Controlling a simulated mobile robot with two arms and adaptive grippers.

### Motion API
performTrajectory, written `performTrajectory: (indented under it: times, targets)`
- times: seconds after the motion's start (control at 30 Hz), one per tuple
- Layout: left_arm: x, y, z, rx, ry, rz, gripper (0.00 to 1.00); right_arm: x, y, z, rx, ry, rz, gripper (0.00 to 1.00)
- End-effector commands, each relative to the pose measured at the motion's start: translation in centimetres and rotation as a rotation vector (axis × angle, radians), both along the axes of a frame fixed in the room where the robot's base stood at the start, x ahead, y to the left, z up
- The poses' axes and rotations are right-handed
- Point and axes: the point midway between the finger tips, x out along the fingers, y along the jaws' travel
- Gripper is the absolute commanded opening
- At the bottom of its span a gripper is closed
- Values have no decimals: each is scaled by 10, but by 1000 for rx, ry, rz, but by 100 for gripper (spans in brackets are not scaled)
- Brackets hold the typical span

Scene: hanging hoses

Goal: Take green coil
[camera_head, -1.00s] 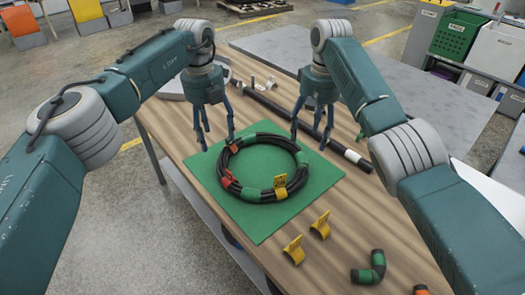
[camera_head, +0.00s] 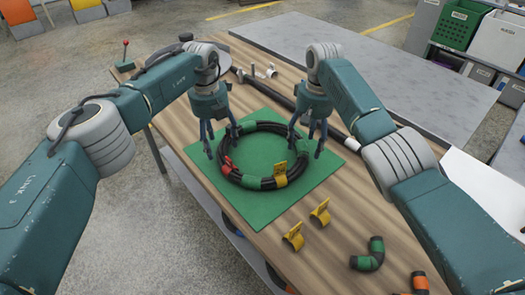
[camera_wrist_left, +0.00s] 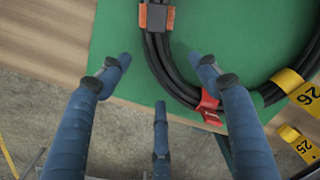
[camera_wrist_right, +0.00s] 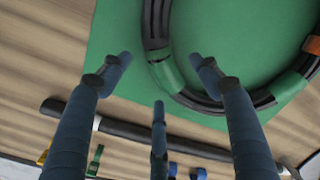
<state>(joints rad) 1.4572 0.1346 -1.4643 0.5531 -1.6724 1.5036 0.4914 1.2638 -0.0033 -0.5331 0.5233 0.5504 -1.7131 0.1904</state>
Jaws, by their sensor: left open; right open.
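A black hose coil (camera_head: 252,183) with green, red and orange bands and a yellow tag lies flat on a green mat (camera_head: 262,212) on the wooden table. My left gripper (camera_head: 222,143) is open over the coil's left side. In the left wrist view the hose (camera_wrist_left: 160,55) runs between its spread fingers, with a red band near the right finger. My right gripper (camera_head: 304,147) is open over the coil's right side. In the right wrist view the hose (camera_wrist_right: 156,25) and a green band lie between its fingers. I cannot tell whether any finger touches the coil.
Two yellow clips (camera_head: 320,212) and a green-black elbow (camera_head: 368,254) lie at the near right of the table. A long black pipe (camera_head: 268,92) lies behind the coil. Bins (camera_head: 455,25) stand at the far right. The front mat corner is clear.

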Motion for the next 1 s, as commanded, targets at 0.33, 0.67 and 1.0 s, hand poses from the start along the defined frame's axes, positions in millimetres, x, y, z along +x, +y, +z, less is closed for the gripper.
performTrajectory:
  times: [0.33,0.67,1.0]
  targets:
    - [0,-1,-21,0,-1,1,63,0,1,-22,0,0,1,63]
    - [0,-1,-21,0,-1,1,39,0,1,-21,0,0,1,39]
    - [1,-1,-21,0,-1,1,0,0,1,-21,0,-1,1,0]
